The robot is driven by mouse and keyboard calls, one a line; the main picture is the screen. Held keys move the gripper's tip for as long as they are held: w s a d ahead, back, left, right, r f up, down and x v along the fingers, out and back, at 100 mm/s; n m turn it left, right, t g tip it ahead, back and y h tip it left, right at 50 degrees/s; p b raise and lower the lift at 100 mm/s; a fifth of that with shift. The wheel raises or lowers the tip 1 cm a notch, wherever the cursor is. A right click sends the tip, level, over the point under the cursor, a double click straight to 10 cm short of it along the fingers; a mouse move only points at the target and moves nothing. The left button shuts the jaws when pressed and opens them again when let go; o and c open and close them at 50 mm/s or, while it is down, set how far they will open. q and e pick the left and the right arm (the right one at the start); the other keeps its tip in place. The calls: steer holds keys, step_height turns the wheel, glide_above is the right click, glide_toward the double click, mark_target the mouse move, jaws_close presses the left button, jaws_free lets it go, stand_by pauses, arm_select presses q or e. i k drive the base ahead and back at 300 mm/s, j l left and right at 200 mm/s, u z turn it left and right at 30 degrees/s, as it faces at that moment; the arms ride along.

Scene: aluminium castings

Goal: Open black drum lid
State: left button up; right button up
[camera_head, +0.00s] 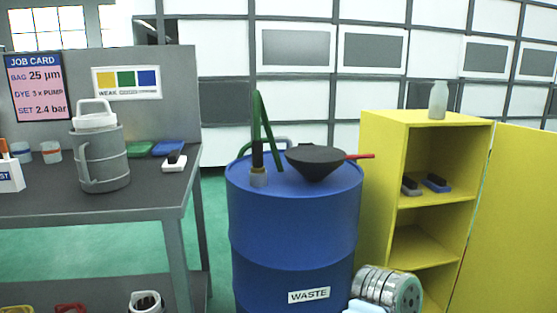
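A black round lid (316,155) lies flat on top of a black cone-shaped funnel (318,172). The funnel stands on the blue waste drum (295,220), with its narrow end down. A red handle (360,156) sticks out from the lid's right side. The lid looks closed, and the inside of the funnel is hidden. Neither of my grippers can be made out in the head view, and nothing is touching the lid.
A green bent tube (264,125) and a dark-topped fitting (258,170) stand left of the funnel. A yellow cabinet (386,165) is right of the drum, its door open. A ribbed metal cylinder (388,288) is low in front. A grey workbench (150,203) is at left.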

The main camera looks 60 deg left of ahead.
mark_target(311, 154)
steer(key=u, duration=1.65)
